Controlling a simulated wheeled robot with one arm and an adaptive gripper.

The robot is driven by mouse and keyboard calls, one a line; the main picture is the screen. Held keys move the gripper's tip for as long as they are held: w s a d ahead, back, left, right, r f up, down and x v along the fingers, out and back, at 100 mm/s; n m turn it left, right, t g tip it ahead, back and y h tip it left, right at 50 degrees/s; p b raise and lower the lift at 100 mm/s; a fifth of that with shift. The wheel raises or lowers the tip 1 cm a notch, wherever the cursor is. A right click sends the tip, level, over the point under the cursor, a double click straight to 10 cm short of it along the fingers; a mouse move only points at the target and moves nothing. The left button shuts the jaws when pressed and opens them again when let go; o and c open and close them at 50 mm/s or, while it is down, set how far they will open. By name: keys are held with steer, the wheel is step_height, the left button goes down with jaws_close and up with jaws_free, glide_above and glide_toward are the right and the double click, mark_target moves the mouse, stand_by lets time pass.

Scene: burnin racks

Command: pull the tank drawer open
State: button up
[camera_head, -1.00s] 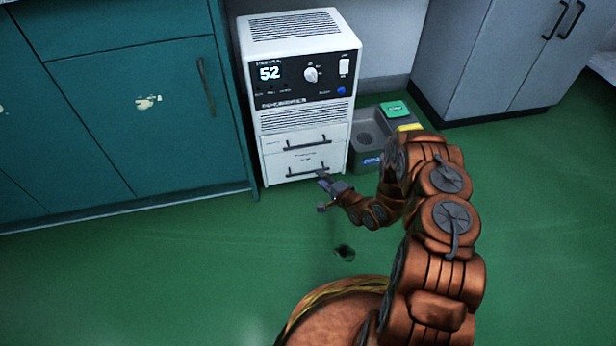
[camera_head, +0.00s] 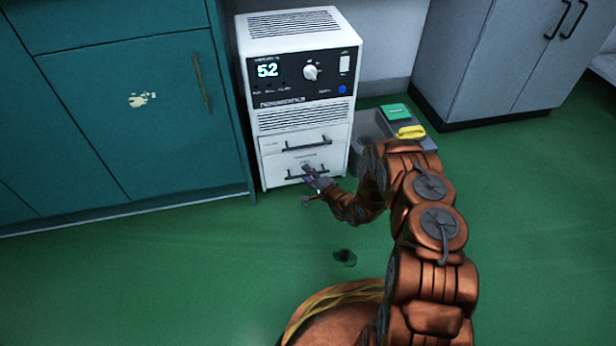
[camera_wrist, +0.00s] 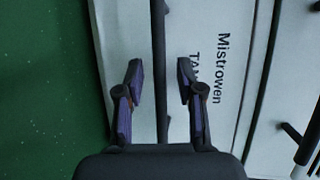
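The tank drawer (camera_head: 275,170) is the lower of two drawers in the white dehumidifier and appears closed. In the wrist view its white front (camera_wrist: 215,25) carries "Mistrowen" and a partly hidden "TA..." label. Its dark bar handle (camera_wrist: 158,25) runs upright through that picture. My gripper (camera_head: 312,180) is at the handle in the head view and hides part of it. In the wrist view my gripper (camera_wrist: 160,72) is open, with one finger on each side of the handle and a visible gap to both.
The upper drawer handle (camera_head: 308,144) is just above; it also shows at the wrist view's right edge (camera_wrist: 303,150). A grey bin (camera_head: 372,123) with green and yellow items stands right of the dehumidifier. A teal cabinet (camera_head: 110,110) is left.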

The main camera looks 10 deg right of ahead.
steer(key=shift+c, duration=0.4)
jaws_close()
